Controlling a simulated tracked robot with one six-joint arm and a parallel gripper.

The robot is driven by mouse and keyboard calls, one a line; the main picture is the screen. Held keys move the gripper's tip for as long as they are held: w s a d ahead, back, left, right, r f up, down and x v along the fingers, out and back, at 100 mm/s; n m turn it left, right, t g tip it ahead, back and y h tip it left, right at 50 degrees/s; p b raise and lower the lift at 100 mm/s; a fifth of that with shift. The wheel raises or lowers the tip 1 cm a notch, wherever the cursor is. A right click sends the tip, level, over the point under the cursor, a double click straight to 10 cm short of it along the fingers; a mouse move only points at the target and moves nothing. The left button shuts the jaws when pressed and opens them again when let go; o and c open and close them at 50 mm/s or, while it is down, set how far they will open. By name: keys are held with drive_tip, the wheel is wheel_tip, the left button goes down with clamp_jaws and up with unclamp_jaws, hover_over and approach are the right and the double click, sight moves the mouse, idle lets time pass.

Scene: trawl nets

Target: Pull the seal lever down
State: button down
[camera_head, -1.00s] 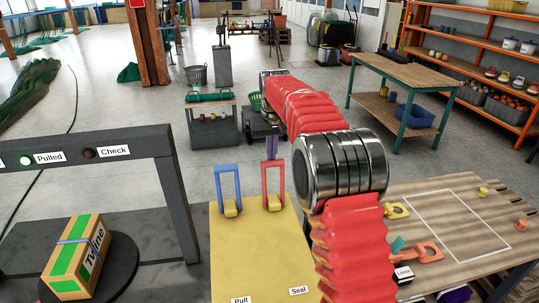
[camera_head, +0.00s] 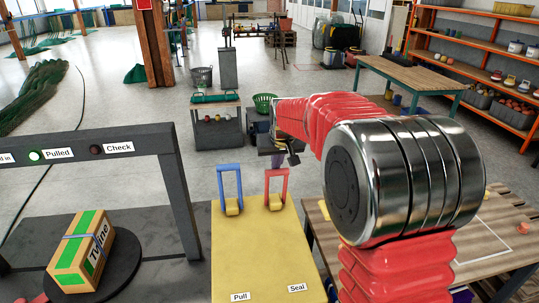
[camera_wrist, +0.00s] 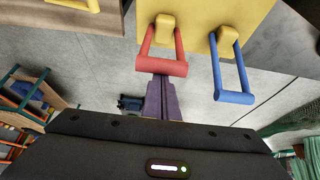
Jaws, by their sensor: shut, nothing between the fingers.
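The seal lever is the red U-shaped handle (camera_head: 276,187) on the yellow panel (camera_head: 260,255), standing upright in line with the label "Seal" (camera_head: 297,288). The blue lever (camera_head: 230,187) stands upright to its left, in line with the label "Pull" (camera_head: 240,296). In the wrist view, the purple fingers of my gripper (camera_wrist: 162,98) are shut and empty. Their tips are at the crossbar of the red lever (camera_wrist: 162,65); I cannot tell whether they touch it.
A grey frame (camera_head: 180,190) on the left carries a lit green lamp labelled "Pulled" (camera_head: 36,156) and a dark lamp labelled "Check" (camera_head: 96,149). A taped box (camera_head: 83,255) sits on a dark round plate (camera_head: 125,255) beneath it. A wooden table (camera_head: 500,262) is at right.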

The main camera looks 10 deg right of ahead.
sight(277, 173)
drive_tip(key=shift+s+a+f+t, duration=0.1)
drive_tip(key=shift+s+f+t, duration=0.1)
drive_tip(key=shift+s+t, duration=0.55)
drive_tip(key=shift+s+a+f+t, duration=0.15)
drive_tip(key=shift+s+t, duration=0.2)
drive_tip(key=shift+s, duration=0.65)
drive_tip(key=s+f, duration=0.5)
drive_tip(key=s, duration=0.3)
drive_tip(key=shift+a+f, duration=0.15)
drive_tip(key=shift+f, duration=0.1)
drive_tip(key=shift+s+f, duration=0.1)
drive_tip(key=w+r, duration=0.4)
drive_tip(key=s+r, duration=0.4)
drive_tip(key=s, duration=0.5)
drive_tip(key=shift+a+r, duration=0.2)
drive_tip(key=shift+r, duration=0.15)
